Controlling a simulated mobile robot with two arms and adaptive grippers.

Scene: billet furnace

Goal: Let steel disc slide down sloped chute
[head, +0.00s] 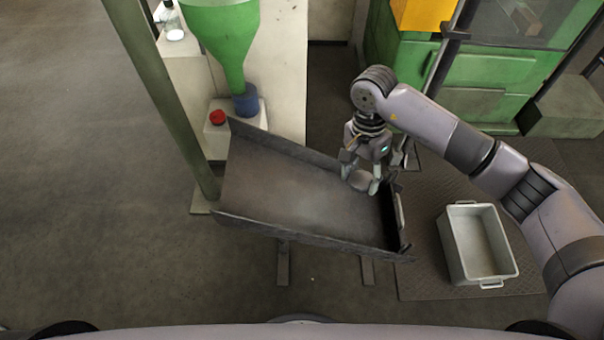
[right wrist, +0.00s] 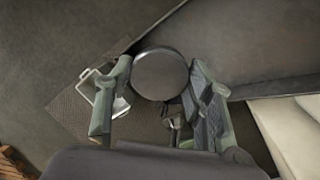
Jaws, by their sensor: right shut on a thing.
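The sloped chute (head: 280,190) is a dark grey metal tray with raised side walls, standing on legs in the middle of the head view. My right gripper (head: 360,179) is over the chute's right end. It is shut on the steel disc (right wrist: 160,74), a round grey piece between its two fingers in the right wrist view. In the head view the disc (head: 358,184) shows partly between the fingers, close over the chute surface. I cannot tell whether it touches the chute. My left gripper is not in view.
A white bin (head: 456,250) stands on the floor mat right of the chute. Green machinery (head: 500,65) stands at the back right. The floor at left is clear.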

